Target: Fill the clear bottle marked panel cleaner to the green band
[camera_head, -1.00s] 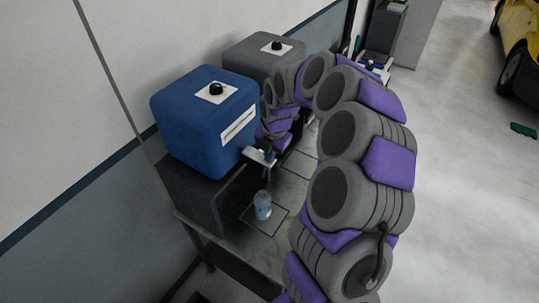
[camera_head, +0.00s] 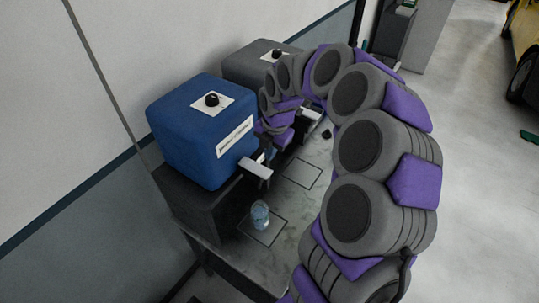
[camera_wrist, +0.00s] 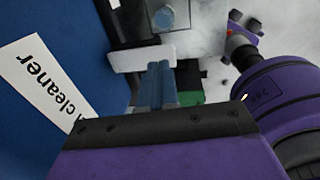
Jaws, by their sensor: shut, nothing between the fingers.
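The clear bottle (camera_head: 260,215) stands upright inside a marked square on the table in the head view. Its marking, green band and fill level are too small to read. A blue tank (camera_head: 200,135) stands on a dark stand behind it. The tank's label shows the word "cleaner" in the wrist view (camera_wrist: 42,85). A pale tap part (camera_head: 257,168) sticks out from the tank above the bottle; a white bar also shows in the wrist view (camera_wrist: 140,58). My gripper (camera_wrist: 158,82) is shut and empty, its fingertips close to that bar; I cannot tell whether they touch it.
A grey tank (camera_head: 250,65) stands farther back, beyond the blue one. A second marked square (camera_head: 303,172) on the table is empty. My arm arches over the table's right side. Open floor (camera_head: 480,200) lies to the right.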

